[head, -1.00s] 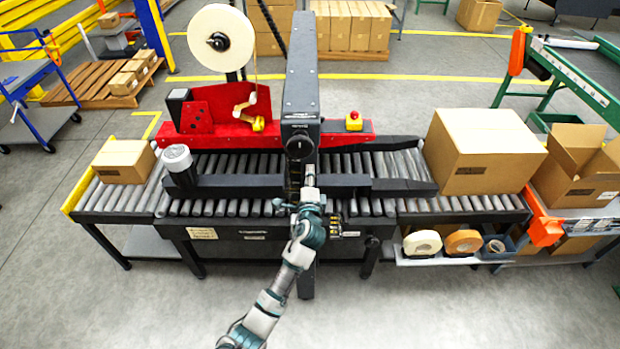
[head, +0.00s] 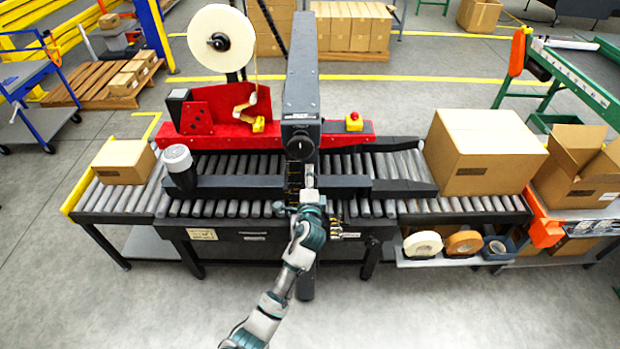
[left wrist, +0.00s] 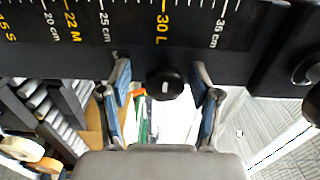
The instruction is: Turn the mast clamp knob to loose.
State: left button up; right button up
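The dark mast (head: 301,85) stands over the roller conveyor, with a round black knob (head: 300,145) on its front. My left gripper (head: 309,182) is at the mast, just below that knob in the head view. In the left wrist view, a black knob (left wrist: 165,83) with a white mark sits between the fingers of my open left gripper (left wrist: 164,78). A gap shows on each side of it, and neither finger is seen touching it. I cannot tell whether both views show the same knob. My right gripper is not in view.
A scale plate (left wrist: 130,22) with cm marks runs along the mast. Another dark round part (left wrist: 308,70) shows at the wrist view's right edge. Black side rails (head: 240,187) flank the mast. Boxes stand at the conveyor's left (head: 122,162) and right (head: 484,155).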

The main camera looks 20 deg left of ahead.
pick_arm(q)
jog(key=v, duration=1.2)
